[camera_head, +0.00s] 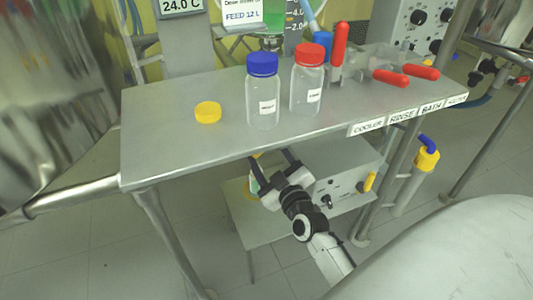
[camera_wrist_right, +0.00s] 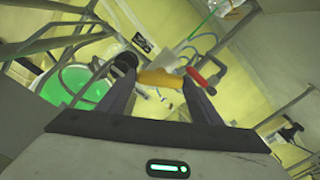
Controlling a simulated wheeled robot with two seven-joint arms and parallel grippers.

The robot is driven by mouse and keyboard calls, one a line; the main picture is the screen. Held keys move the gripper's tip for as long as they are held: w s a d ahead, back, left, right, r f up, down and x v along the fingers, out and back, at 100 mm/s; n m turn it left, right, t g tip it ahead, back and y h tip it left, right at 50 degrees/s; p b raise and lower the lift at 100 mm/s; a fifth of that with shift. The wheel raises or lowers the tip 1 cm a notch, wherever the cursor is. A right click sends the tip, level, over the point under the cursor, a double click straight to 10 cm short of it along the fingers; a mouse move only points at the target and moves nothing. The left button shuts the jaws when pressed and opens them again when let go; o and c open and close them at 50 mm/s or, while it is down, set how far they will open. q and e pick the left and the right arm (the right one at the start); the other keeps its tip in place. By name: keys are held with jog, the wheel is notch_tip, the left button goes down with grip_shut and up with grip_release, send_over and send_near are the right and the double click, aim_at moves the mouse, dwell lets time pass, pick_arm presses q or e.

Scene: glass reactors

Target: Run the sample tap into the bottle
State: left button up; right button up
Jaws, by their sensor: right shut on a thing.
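My right gripper (camera_head: 270,172) is below the front edge of the steel table, with its fingers pointing up and away. In the right wrist view its fingers (camera_wrist_right: 160,92) are shut on a yellow piece (camera_wrist_right: 160,78); a bit of yellow also shows there in the head view. I cannot tell whether this piece is the sample tap's handle. A clear bottle with a blue cap (camera_head: 263,64) and one with a red cap (camera_head: 309,54) stand upright on the table. A loose yellow cap (camera_head: 208,112) lies left of them. My left gripper is out of view.
Red-handled valves (camera_head: 390,77) sit on the table's right, behind the labels COOLER, RINSE and BATH. A grey box with knobs (camera_head: 345,178) stands on a low shelf behind my right gripper. Green liquid (camera_wrist_right: 75,85) shows in a vessel. The table's left front is clear.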

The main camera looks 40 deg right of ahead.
pick_arm(q)
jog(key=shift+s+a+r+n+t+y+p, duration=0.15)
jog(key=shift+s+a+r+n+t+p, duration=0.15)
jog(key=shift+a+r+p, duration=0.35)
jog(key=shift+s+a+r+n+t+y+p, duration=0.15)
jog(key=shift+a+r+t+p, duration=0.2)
jog(key=shift+p, duration=0.55)
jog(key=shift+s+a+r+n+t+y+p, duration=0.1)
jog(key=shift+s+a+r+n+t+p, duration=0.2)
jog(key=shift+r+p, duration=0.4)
pick_arm(e)
jog(key=shift+m, duration=3.3)
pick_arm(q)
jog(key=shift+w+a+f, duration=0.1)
pick_arm(e)
jog(key=o, duration=1.1)
jog(key=shift+c, duration=0.2)
pick_arm(q)
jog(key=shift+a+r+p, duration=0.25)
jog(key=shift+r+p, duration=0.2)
jog(key=shift+p, duration=0.8)
pick_arm(e)
jog(key=v, duration=1)
jog(key=shift+s, duration=0.15)
